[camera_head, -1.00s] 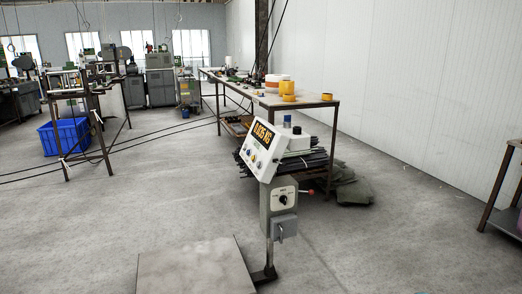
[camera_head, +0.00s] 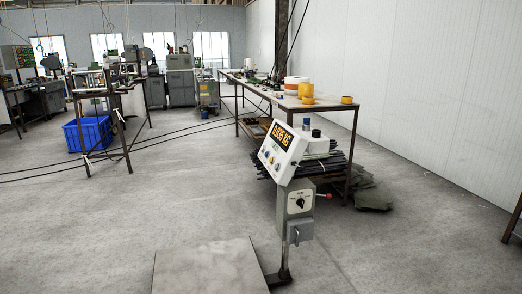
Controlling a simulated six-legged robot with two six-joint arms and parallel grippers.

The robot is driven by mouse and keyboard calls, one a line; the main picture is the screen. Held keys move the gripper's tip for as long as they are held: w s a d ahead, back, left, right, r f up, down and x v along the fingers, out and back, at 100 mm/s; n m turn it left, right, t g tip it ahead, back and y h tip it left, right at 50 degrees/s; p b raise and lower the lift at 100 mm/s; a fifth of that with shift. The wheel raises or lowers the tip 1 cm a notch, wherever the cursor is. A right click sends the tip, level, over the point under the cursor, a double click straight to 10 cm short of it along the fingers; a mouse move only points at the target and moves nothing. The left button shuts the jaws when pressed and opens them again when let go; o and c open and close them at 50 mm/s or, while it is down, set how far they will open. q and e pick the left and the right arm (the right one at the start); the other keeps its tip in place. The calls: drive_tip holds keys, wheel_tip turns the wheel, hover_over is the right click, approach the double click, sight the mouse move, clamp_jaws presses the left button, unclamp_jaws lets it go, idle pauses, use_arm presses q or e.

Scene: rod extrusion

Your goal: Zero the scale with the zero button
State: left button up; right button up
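The scale's white indicator head (camera_head: 283,150) stands tilted on a grey post in the lower middle of the head view. Its display (camera_head: 283,133) shows orange digits that look like 0.005 KG. Several small coloured buttons (camera_head: 269,158) sit below the display, too small to tell which is the zero button. A grey box with a dark knob (camera_head: 297,203) is on the post under the head. The scale's flat platform (camera_head: 210,268) lies on the floor at the bottom, with nothing seen on its visible part. Neither of my grippers is in view.
A long metal table (camera_head: 327,104) with yellow and white rolls stands behind the scale, with dark rods on its lower shelf. A blue crate (camera_head: 88,134) sits under a frame at left. Dark cables cross the floor. The floor left of the scale is clear.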

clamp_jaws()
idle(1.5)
